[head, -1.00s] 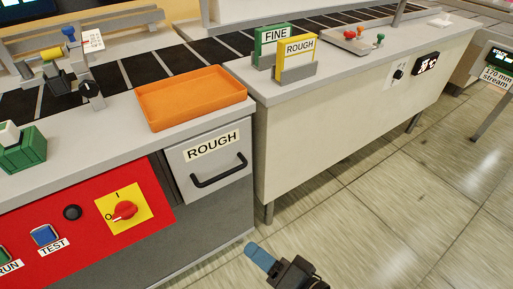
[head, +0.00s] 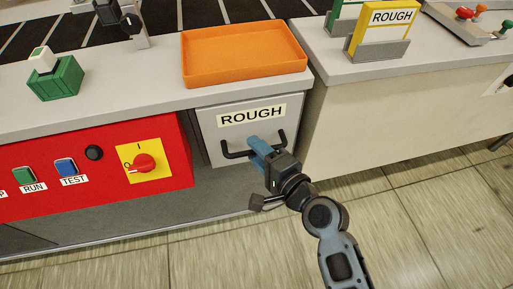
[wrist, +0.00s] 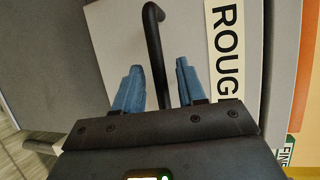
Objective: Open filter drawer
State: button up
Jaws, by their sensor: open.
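The filter drawer (head: 211,122) is a light grey front labelled ROUGH, set in the cabinet under the counter; it looks shut. Its black bar handle (head: 235,154) runs across the front below the label. My gripper (head: 261,147) is at the middle of the handle and hides part of it. In the wrist view my gripper (wrist: 157,85) has its two blue fingers apart, with the handle bar (wrist: 157,50) between them. There is a gap on each side of the bar. The drawer front (wrist: 112,35) fills the space behind.
An orange tray (head: 245,75) sits on the counter above the drawer. Left of the drawer is a red panel with a rotary switch (head: 144,164) and buttons. A second cabinet (head: 385,115) stands to the right. The floor (head: 430,220) in front is clear.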

jog(key=shift+w+a+f, duration=0.1)
jog(key=shift+w+a, duration=0.2)
jog(key=shift+a, duration=0.05)
jog(key=shift+c, duration=0.3)
grip_shut()
